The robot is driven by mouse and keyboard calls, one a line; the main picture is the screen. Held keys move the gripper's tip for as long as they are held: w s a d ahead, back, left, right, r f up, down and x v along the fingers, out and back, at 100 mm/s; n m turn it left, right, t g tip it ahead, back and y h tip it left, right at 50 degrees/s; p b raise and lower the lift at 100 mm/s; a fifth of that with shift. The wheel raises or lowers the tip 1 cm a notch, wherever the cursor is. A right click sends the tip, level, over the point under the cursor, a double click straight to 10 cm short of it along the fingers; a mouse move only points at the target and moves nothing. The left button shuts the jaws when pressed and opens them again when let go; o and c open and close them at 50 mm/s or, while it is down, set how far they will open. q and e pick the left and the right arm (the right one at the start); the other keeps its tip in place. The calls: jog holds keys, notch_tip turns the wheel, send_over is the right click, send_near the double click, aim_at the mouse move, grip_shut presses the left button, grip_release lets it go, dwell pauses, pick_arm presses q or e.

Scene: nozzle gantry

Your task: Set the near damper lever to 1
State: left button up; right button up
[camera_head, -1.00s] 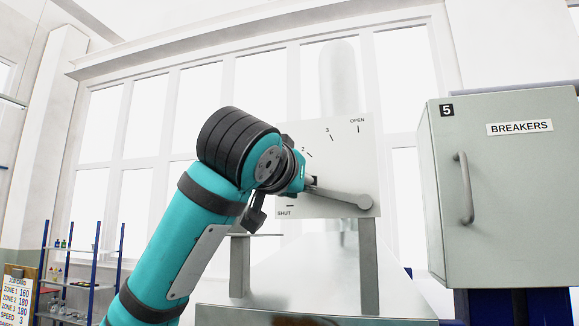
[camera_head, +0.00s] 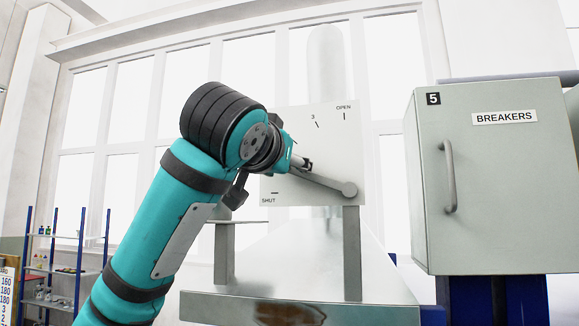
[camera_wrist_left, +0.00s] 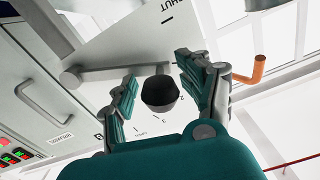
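The near damper lever (camera_head: 325,181) is a grey bar on a white dial plate (camera_head: 344,140). From its round hub at the plate's lower right it slopes up to the left. SHUT, 3 and OPEN are readable; marks 1 and 2 are hidden behind my left gripper (camera_head: 299,160). In the left wrist view the lever bar (camera_wrist_left: 110,73) leads to a dark round knob (camera_wrist_left: 160,92). My left gripper (camera_wrist_left: 158,68) has its fingers spread on both sides of the knob, with narrow gaps showing. My right gripper is not in view.
A grey BREAKERS cabinet (camera_head: 485,200) with a vertical handle stands right of the plate. A metal bench or duct top (camera_head: 300,275) lies below the plate. Shelves (camera_head: 60,270) stand far left. An orange bent handle (camera_wrist_left: 257,70) shows in the left wrist view.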

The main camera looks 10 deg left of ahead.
pick_arm(q)
jog(key=shift+s+a, duration=0.2)
jog(key=shift+a, duration=0.15)
jog(key=shift+s+d, duration=0.25)
jog(key=shift+s, duration=0.1)
jog(key=s, duration=1.1)
jog(key=shift+s+a, duration=0.15)
jog(key=shift+a, duration=0.25)
